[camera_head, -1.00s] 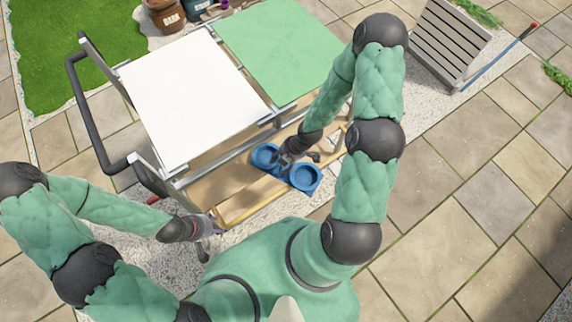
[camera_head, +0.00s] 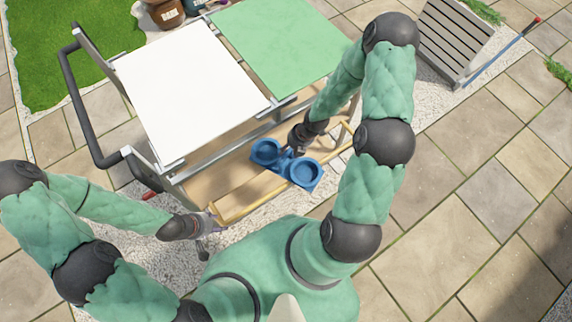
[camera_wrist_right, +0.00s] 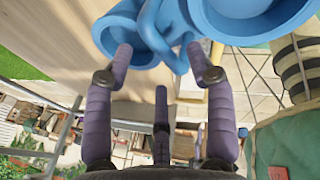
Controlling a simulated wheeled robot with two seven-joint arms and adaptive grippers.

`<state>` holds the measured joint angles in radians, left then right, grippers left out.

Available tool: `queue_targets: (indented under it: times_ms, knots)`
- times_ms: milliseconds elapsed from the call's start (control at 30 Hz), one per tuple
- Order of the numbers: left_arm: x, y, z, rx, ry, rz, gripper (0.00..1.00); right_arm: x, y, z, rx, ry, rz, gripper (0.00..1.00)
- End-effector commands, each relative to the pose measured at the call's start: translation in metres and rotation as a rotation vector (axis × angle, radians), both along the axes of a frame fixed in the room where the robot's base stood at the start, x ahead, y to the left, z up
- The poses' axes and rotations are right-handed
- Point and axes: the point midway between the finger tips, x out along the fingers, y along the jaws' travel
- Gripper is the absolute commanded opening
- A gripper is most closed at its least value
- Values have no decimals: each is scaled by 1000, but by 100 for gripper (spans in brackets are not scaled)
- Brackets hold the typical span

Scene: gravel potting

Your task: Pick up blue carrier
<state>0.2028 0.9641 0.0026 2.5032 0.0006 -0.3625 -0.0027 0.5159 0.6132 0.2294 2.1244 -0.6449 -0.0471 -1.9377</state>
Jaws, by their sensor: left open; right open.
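The blue carrier (camera_head: 286,165), with two round cups joined by a middle part, rests on the wooden lower shelf of the cart in the head view. My left gripper (camera_head: 212,226) is open and empty near the shelf's left end.
The cart has a white top panel (camera_head: 190,88) and a green top panel (camera_head: 275,45) above the shelf. A wooden rail (camera_head: 240,208) runs along the shelf's near edge. A black handle (camera_head: 80,105) is at left. A slatted bench (camera_head: 452,38) stands at upper right.

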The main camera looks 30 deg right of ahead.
Motion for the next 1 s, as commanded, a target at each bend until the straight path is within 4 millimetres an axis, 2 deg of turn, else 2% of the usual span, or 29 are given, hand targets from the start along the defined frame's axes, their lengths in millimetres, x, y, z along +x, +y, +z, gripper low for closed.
queue_targets:
  times_ms: [233,700,1000]
  knots:
    - [0,0,-9,0,-1,0,49,2,3,-9,0,0,1,56]
    - [0,0,-51,0,0,0,49,8,20,-47,-1,0,0,56]
    - [0,0,-53,0,0,0,49,9,21,-50,-1,0,0,56]
